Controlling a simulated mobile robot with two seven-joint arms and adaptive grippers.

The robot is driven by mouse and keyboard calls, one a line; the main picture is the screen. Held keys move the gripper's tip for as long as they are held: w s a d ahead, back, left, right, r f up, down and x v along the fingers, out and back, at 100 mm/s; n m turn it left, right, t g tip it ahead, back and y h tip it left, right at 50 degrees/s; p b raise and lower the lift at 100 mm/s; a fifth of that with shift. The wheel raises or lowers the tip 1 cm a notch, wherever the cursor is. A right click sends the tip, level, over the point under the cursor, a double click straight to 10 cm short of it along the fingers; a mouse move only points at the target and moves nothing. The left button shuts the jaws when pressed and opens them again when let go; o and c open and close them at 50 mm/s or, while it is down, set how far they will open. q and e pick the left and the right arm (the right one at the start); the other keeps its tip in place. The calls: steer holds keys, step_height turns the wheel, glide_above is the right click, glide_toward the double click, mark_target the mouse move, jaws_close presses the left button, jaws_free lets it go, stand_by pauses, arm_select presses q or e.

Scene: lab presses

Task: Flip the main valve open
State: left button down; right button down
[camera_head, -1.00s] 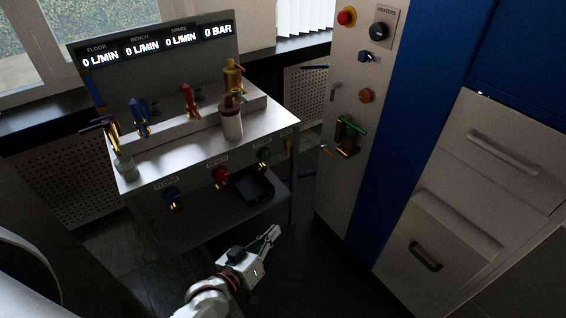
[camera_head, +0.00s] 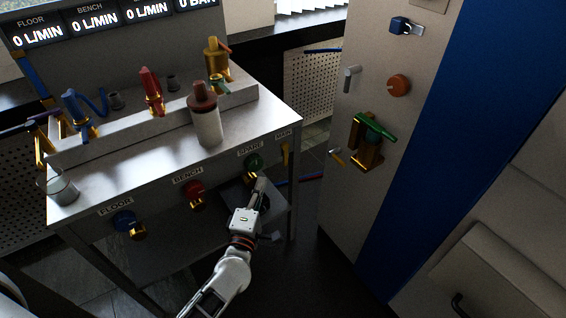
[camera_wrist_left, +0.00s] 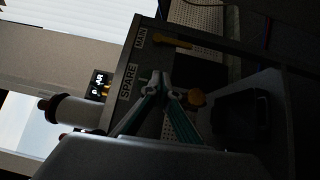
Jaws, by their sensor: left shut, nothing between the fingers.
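The main valve (camera_head: 285,152) has a yellow lever, at the right end of the bench's front panel beside the MAIN label (camera_head: 283,134). Its lever also shows in the left wrist view (camera_wrist_left: 172,43), lying roughly along the picture's width next to that label. My left gripper (camera_head: 261,182) is shut and empty, just below the green SPARE valve (camera_head: 254,161) and to the lower left of the main valve, apart from its lever. In the left wrist view the fingertips (camera_wrist_left: 161,84) come together below the lever. My right gripper is not in view.
The red BENCH valve (camera_head: 193,194) and blue FLOOR valve (camera_head: 124,220) are farther left on the panel. A dark tray (camera_wrist_left: 243,118) is near my left gripper. A white bottle with a brown cap (camera_head: 206,119) stands on the bench. A tall cabinet (camera_head: 345,200) stands at the right.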

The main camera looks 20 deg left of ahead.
mark_target(285, 154)
arm_select(q)
steer(key=shift+g, duration=0.3)
steer(key=f, duration=0.2)
steer(key=s+f, duration=0.1)
steer(key=f, duration=0.1)
steer(key=shift+s+b, duration=0.15)
steer(key=shift+b, duration=0.15)
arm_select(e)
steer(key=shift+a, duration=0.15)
arm_select(q)
steer(key=shift+f, duration=0.1)
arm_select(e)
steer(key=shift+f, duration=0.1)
